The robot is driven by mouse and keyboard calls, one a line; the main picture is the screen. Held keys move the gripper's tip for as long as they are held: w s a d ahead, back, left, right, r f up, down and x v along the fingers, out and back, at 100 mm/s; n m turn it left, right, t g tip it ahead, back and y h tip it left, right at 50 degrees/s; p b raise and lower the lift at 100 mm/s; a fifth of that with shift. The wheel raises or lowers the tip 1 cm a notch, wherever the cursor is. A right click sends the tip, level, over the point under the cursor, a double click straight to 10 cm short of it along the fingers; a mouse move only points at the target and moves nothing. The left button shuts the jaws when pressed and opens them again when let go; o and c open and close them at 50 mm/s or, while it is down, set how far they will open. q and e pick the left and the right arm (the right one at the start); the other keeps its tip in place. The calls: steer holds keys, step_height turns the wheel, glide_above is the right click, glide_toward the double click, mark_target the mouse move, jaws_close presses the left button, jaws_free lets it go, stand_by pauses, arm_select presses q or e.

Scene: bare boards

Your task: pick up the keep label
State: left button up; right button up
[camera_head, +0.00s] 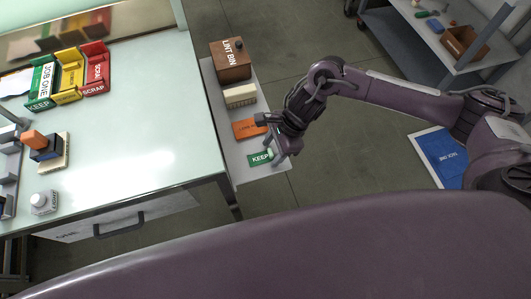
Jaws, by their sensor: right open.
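The keep label (258,158) is a small green card with white lettering. It lies flat on the near end of a narrow grey side shelf (239,178). My right gripper (270,151) is over the label's right end, with its fingers apart. Whether the fingers touch the label cannot be told. My left gripper is not in view.
An orange label (244,129), a pale ribbed block (239,96) and a brown lint bin (230,62) line the shelf behind. The worktable (150,140) at left carries green, yellow and red bins (68,77). A cart (425,45) stands far right.

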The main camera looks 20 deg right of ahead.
steer(key=c, duration=1)
steer(key=shift+c, duration=0.2)
steer(key=shift+r, duration=0.15)
